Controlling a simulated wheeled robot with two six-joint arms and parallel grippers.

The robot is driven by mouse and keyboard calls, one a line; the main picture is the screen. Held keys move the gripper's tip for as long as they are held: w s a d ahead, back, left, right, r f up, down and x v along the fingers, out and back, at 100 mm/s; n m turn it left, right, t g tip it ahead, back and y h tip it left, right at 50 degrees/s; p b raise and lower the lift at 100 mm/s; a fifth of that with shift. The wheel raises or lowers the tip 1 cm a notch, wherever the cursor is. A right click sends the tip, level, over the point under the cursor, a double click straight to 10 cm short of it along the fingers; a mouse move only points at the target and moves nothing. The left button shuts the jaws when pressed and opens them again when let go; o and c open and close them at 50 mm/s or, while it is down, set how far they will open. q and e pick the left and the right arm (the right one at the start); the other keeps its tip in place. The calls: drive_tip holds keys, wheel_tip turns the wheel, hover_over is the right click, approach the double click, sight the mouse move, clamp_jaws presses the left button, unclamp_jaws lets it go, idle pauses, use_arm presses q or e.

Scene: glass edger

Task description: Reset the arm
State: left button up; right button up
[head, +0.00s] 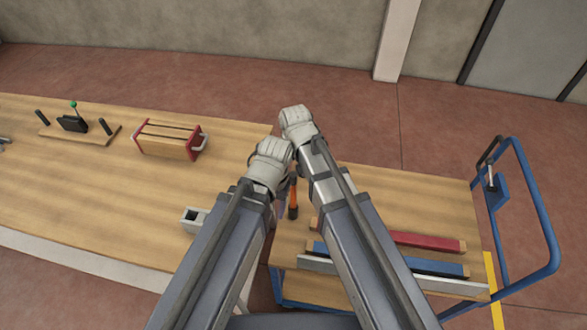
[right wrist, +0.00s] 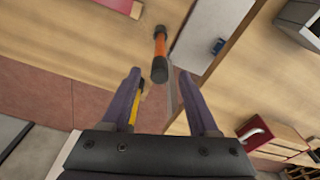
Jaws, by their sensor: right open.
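In the head view both my arms reach up from the bottom, and their white wrists meet near the middle. My right gripper (head: 298,122) is at the upper end of the right arm; its fingers are hidden there. In the right wrist view my right gripper (right wrist: 159,75) is open, its two dark fingers apart with nothing gripped. My left gripper (head: 270,163) is beside it, lower left, with its fingers hidden. An orange-handled tool (head: 293,203) is partly hidden between the arms; it also shows past the right fingertips in the wrist view (right wrist: 160,55).
A long wooden table (head: 70,190) lies to the left, bearing a red-ended wooden rack (head: 165,140) and a dark fixture (head: 74,123). A blue-railed cart (head: 545,225) on the right carries red (head: 430,242) and blue (head: 440,267) bars. A narrow gap separates table and cart.

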drive_tip(key=shift+r+p, duration=0.3)
drive_tip(key=shift+r, duration=0.4)
use_arm(q)
drive_tip(key=shift+r, duration=0.7)
use_arm(e)
drive_tip(key=shift+f, duration=0.1)
use_arm(q)
wheel_tip(320, 180, down, 3)
drive_tip(key=b, duration=0.2)
drive_tip(key=shift+r+b, duration=0.1)
drive_tip(key=shift+b, duration=0.3)
use_arm(e)
drive_tip(key=s+d+f+n, duration=0.1)
drive_tip(key=s+d, duration=0.2)
drive_tip(key=s, duration=0.3)
drive_tip(key=s+d+f+n+g+h, duration=0.1)
drive_tip(key=s+d, duration=0.1)
drive_tip(key=s, duration=0.4)
drive_tip(key=shift+s+d+f, duration=0.3)
drive_tip(key=shift+s+d, duration=0.1)
